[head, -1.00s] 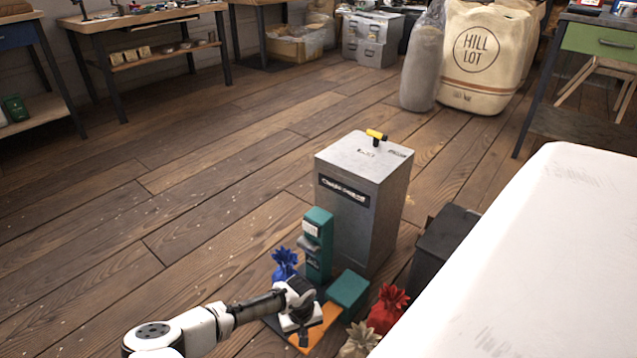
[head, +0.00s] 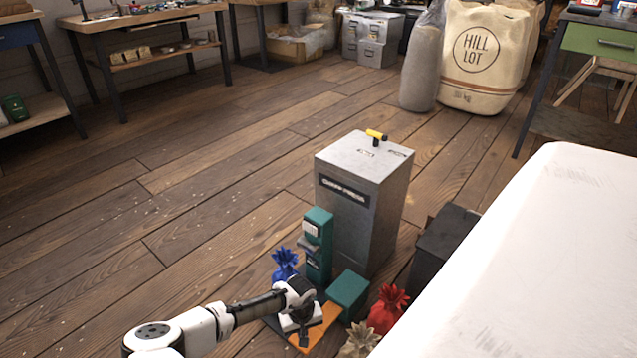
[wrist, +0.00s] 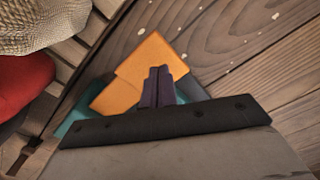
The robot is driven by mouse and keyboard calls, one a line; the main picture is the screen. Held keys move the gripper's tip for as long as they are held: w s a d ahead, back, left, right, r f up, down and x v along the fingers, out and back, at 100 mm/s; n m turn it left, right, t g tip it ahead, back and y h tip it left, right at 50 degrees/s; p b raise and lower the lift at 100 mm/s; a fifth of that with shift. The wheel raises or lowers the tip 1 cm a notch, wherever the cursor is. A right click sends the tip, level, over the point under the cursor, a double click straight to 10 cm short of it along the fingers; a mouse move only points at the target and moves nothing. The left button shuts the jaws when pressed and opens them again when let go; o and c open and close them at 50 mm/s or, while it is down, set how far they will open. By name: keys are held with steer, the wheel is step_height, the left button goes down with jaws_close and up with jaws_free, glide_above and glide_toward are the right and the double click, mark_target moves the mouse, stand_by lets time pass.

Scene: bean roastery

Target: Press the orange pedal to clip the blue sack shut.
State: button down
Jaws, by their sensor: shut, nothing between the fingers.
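The orange pedal (head: 318,330) lies low at the front of a teal clipping machine (head: 318,245). The pedal also shows in the wrist view (wrist: 140,72). My gripper (head: 303,340) is over the pedal, pointing down. In the wrist view its shut fingers (wrist: 159,72) overlap the pedal's edge, with nothing between them. I cannot tell whether the tips touch the pedal. The blue sack (head: 286,262) stands upright beside the machine's column, with a gathered top. Its lower part is partly hidden by my arm.
A grey metal cabinet (head: 345,225) with a yellow-handled top stands behind the machine. A red sack (head: 388,310) and a beige sack (head: 360,340) stand right of the pedal. A white-topped surface (head: 530,260) fills the right. The floor at left is clear.

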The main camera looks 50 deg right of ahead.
steer(key=shift+f, duration=0.2)
steer(key=shift+f+b, duration=0.75)
steer(key=shift+f, duration=0.65)
steer(key=shift+f+b, duration=0.4)
steer(key=shift+f, duration=0.55)
step_height(320, 180, up, 9)
steer(key=p, duration=0.9)
steer(key=shift+p, duration=0.35)
